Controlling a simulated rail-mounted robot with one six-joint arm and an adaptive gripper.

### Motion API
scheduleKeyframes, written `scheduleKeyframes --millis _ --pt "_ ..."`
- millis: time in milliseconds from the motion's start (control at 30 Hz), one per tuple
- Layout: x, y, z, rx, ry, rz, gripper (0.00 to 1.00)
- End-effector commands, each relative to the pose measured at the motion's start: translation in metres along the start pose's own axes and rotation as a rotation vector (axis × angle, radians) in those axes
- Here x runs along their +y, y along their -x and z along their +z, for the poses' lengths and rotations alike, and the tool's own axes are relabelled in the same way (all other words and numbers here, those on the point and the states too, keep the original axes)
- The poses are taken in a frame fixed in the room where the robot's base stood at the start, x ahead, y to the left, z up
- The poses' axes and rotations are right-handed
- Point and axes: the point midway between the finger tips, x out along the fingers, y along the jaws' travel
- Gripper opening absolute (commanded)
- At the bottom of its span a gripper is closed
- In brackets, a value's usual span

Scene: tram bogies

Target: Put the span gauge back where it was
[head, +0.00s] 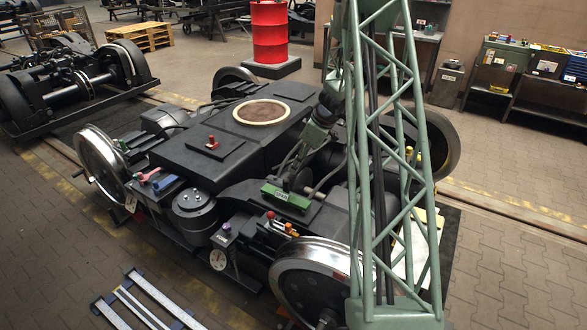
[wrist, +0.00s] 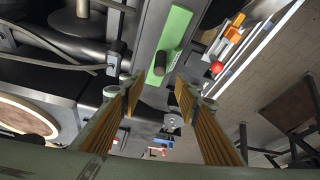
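I cannot identify the span gauge for certain. A green block (head: 285,197) with a white label lies on the near side of the bogie. In the wrist view the green block (wrist: 178,28) carries a black knob (wrist: 160,63). My gripper (wrist: 158,88) has its two ribbed, tan fingers spread apart. The knob shows beyond the gap between them, and I see nothing held. In the head view the end of my arm is just above the green block, and its fingers are hard to make out.
A red ball knob (wrist: 216,67) and an orange part (wrist: 235,32) are beside the green block. The cream ring (head: 262,112), a red-handled tool (head: 148,175) and a blue tool (head: 166,185) are on the bogie. A red drum (head: 269,35) stands behind.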

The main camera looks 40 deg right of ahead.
Motion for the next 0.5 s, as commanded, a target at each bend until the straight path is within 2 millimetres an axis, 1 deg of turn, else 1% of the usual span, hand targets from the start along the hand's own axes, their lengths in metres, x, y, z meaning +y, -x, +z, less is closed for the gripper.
scheduleKeyframes --millis 167,267,367,500 --pt "-0.005 0.006 -0.007 0.000 -0.001 -0.001 0.30" --pt "-0.012 0.014 -0.016 -0.001 -0.003 -0.003 0.30" --pt "-0.024 0.025 -0.030 -0.002 -0.007 -0.007 0.30" --pt "-0.044 0.047 -0.054 -0.004 -0.016 -0.011 0.30"
